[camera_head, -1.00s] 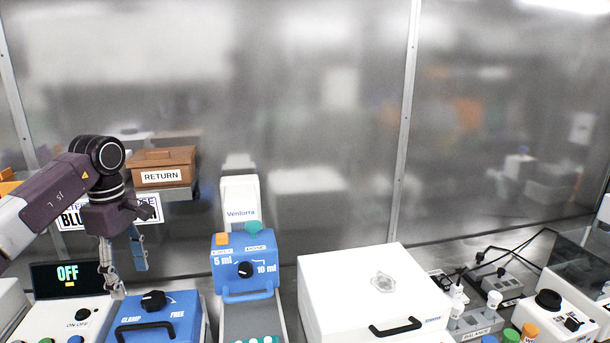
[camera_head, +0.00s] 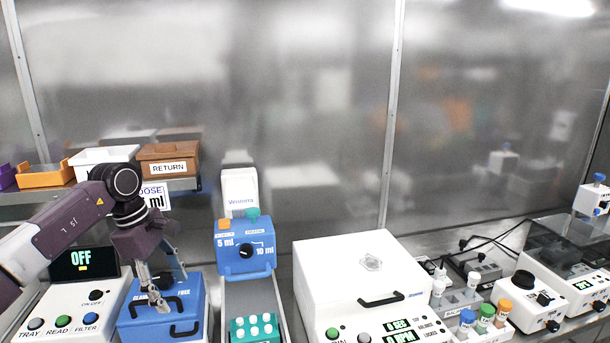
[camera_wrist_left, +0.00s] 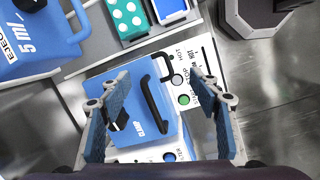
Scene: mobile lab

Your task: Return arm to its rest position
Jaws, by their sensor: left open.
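My left arm comes in from the left in the head view, with its gripper (camera_head: 160,294) pointing down in front of the blue clamp box (camera_head: 188,318). In the left wrist view the two blue-padded fingers of the left gripper (camera_wrist_left: 165,112) are wide apart with nothing between them. The blue clamp box (camera_wrist_left: 135,88), with its black handle and knob, shows below and between the fingers. I cannot tell from these views whether a finger touches it. My right gripper is not in view.
A white reader with an OFF display (camera_head: 85,262) stands left of the blue box. A blue 5/10 ml dispenser (camera_head: 246,262) and a teal tube rack (camera_head: 254,328) are to its right, then a white centrifuge (camera_head: 350,270). Bins, including a brown RETURN bin (camera_head: 168,152), sit on the shelf behind.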

